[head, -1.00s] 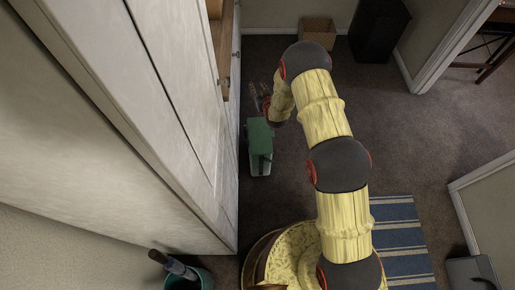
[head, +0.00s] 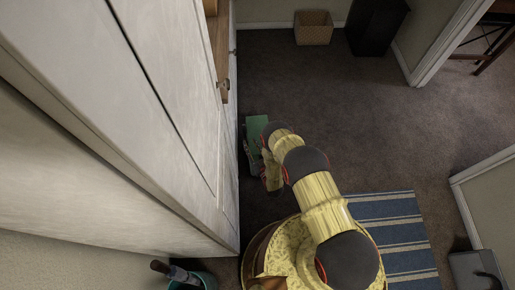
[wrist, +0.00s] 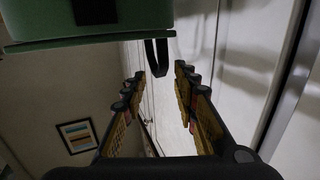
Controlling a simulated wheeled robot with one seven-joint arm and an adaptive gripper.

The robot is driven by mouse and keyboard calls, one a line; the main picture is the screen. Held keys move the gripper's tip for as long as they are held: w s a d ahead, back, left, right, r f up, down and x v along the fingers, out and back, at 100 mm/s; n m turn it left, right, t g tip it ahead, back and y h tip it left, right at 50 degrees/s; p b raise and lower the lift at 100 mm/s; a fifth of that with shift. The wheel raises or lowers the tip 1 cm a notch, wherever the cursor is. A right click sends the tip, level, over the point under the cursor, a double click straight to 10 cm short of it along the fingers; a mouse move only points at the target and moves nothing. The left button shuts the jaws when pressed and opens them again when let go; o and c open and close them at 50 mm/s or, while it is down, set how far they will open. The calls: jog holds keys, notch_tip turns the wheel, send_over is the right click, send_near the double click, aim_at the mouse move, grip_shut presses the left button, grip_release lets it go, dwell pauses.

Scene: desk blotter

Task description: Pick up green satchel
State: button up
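The green satchel (head: 257,124) stands on the carpet beside the white cabinet in the head view, its near part hidden behind my arm. In the wrist view, the satchel (wrist: 50,30) fills the upper left, with a dark patch on its face. A black strap or handle (wrist: 162,58) sticks out from it near the gap between my fingertips. My gripper (wrist: 157,76) is open, its two fingers well apart with nothing clasped between them. I cannot tell whether the strap lies between the fingers or beyond them. In the head view my arm mostly hides the gripper.
The tall white cabinet (head: 150,110) stands close along the left of the satchel. A striped rug (head: 400,235) lies at the right front. A wicker basket (head: 313,30) and a black box (head: 375,25) stand at the back. The carpet between is clear.

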jog(key=b+x, duration=0.1)
jog(key=x, duration=0.1)
jog(key=b+x, duration=0.1)
jog(key=x, duration=0.1)
jog(key=r+b+x, duration=0.1)
jog(key=x, duration=0.2)
jog(key=shift+a, duration=0.25)
jog(key=shift+c, duration=0.2)
grip_shut()
jog(key=shift+w+r, duration=0.1)
dwell(0.7)
